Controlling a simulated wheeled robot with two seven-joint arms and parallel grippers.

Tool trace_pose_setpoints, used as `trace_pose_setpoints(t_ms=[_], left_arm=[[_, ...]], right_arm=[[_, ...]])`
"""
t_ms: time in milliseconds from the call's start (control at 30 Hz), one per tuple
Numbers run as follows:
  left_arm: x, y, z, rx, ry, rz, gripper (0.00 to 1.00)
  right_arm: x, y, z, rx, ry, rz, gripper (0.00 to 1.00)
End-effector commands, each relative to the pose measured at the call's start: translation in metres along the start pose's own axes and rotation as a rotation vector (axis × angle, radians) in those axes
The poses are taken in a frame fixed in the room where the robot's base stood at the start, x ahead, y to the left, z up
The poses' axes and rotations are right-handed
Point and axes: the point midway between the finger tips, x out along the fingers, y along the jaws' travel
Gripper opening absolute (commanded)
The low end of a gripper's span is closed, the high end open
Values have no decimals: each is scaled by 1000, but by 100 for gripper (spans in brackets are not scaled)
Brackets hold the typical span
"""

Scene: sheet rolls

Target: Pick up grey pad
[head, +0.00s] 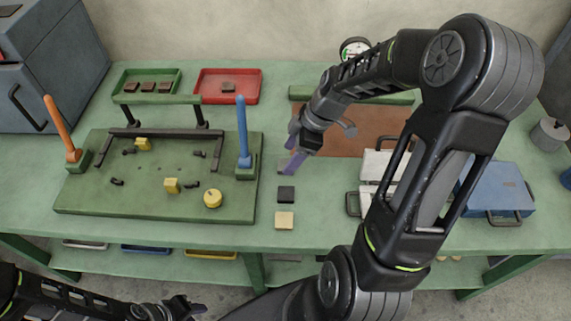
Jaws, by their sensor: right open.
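A small greyish pad (282,166) lies on the green bench, at the top of a short column of pads. It is partly hidden by my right gripper, so its outline is unclear. Below it lie a black pad (286,195) and a cream pad (284,220). My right gripper (290,158) has purple fingers and is open, pointing down at the greyish pad. I cannot tell whether the fingers touch it. My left gripper (185,306) is low at the bottom edge, in front of the bench and away from the pads; its jaws are too small to read.
A green fixture board (82,193) with an orange post (58,125) and a blue post (243,130) stands left of the pads. A brown mat (350,125), metal cases and a blue case (497,187) are to the right. Green and red trays (250,98) sit behind.

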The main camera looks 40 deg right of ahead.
Motion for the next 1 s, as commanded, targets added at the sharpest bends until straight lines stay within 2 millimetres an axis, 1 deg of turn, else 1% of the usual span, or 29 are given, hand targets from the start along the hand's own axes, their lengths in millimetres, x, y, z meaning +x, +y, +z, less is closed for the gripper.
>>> trace_pose_setpoints(t_ms=[33,100,200,267,833,867,1000], left_arm=[[-5,2,0,0,-1,-1,32],[-6,2,1,-1,-2,-2,32],[-7,2,1,-2,-2,-2,32],[-7,2,1,-2,-2,-3,32],[-6,2,1,-2,-2,-3,32],[-6,2,1,-2,-2,-3,32],[-6,2,1,-2,-2,-3,32]], right_arm=[[7,-2,-1,0,-1,-7,64],[18,-1,0,-1,0,-6,64],[29,-1,0,0,0,-3,64],[32,0,0,0,0,-1,64],[32,0,0,0,0,1,64],[32,0,0,0,0,1,63],[32,0,0,0,0,1,51]])
